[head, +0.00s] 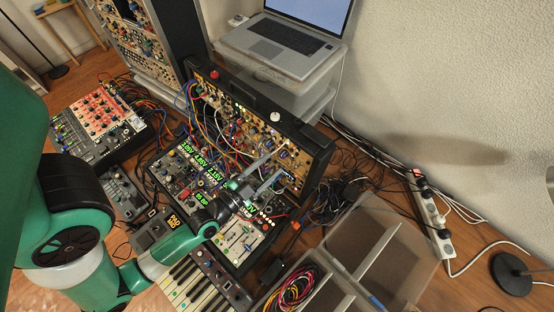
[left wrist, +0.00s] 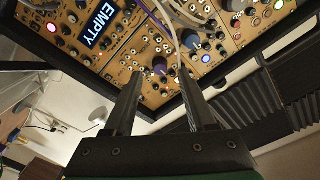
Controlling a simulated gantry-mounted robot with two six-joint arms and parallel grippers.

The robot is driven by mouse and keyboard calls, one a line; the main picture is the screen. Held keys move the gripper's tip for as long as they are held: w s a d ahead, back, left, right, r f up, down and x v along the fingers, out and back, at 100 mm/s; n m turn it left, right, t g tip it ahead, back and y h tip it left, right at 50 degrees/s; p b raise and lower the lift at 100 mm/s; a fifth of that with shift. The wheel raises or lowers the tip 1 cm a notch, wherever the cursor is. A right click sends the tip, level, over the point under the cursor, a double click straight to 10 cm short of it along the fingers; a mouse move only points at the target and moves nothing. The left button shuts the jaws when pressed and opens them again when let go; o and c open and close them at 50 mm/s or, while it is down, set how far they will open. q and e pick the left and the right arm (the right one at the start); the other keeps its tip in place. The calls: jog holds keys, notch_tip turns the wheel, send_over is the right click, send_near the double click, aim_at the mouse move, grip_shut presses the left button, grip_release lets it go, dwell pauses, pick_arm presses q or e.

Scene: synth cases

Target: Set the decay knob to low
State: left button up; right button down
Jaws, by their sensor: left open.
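My left gripper (head: 283,162) is open at the right part of the tan synth rack (head: 235,118) in the head view. In the left wrist view, its two dark fingers (left wrist: 159,78) point at the tan panel. A purple knob (left wrist: 160,65) shows between and just beyond the fingertips; whether they touch it I cannot tell. A larger dark knob (left wrist: 190,40) is up and right of it. The labels are too small to read, so I cannot tell which knob is decay or where its pointer stands. My right gripper is not in view.
Patch cables (head: 212,128) hang across the rack, and a white cable (left wrist: 178,40) passes close to the fingers. Below the rack are a mixer-like module (head: 240,240) and a keyboard (head: 190,285). A clear divided bin (head: 375,240), a power strip (head: 430,215) and a laptop (head: 290,45) stand around it.

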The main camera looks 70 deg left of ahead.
aim_at(281, 156)
pick_arm(q)
jog(key=x, duration=0.3)
jog(key=shift+w, duration=0.15)
grip_shut()
